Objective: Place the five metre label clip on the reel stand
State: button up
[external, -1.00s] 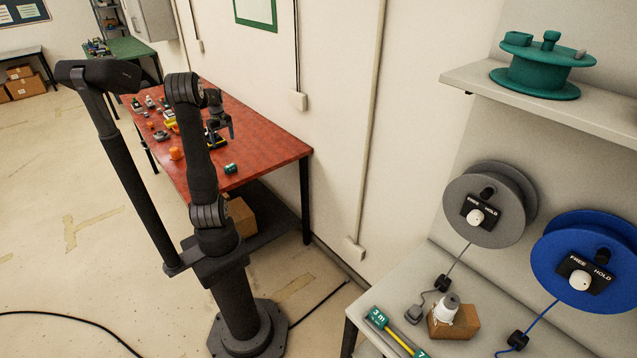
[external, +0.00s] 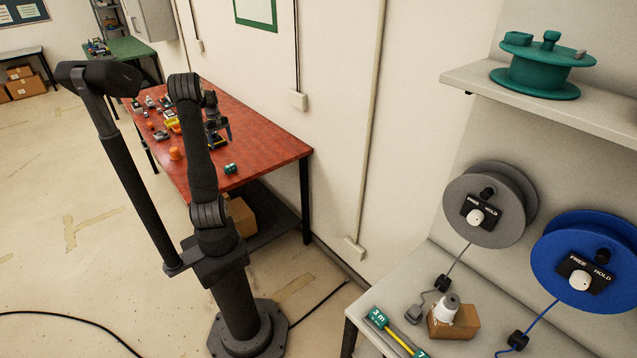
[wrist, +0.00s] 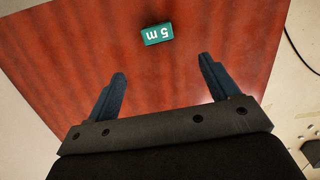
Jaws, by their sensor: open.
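The five metre label clip (wrist: 157,33) is a small green block marked "5 m" in white. It lies on the red table, and in the external view it sits near the table's front edge (external: 231,168). My gripper (wrist: 162,80) is open and empty, its two blue-grey fingers apart. The clip is ahead of the fingertips and roughly centred between them, not touching. In the external view my gripper (external: 218,140) hangs over the red table, above and left of the clip. I cannot make out a reel stand for certain; a grey reel (external: 490,205) and a blue reel (external: 585,260) stand at the right.
The red table (external: 270,150) holds several small items at its far end, with an orange piece (external: 176,153) left of the clip. The grey bench at the right holds a "3 m" label (external: 378,317) and a cardboard box (external: 462,322). A shelf (external: 600,110) carries a green reel (external: 540,75).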

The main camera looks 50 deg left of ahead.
send_over(230, 166)
jog(key=a, duration=0.1)
jog(key=f, duration=0.9)
jog(key=shift+s+a+f, duration=0.2)
jog(key=shift+s, duration=0.05)
jog(key=shift+w+d+f, duration=0.1)
jog(key=shift+d+f, duration=0.05)
jog(key=shift+f, duration=0.75)
jog(key=shift+w+d+f, duration=0.1)
jog(key=shift+d+f, duration=0.1)
jog(key=shift+f, duration=0.7)
jog(key=shift+w+d+f, duration=0.1)
jog(key=shift+d+f, duration=0.05)
jog(key=shift+f, duration=0.75)
jog(key=c, duration=1.1)
jog(key=shift+r, duration=0.15)
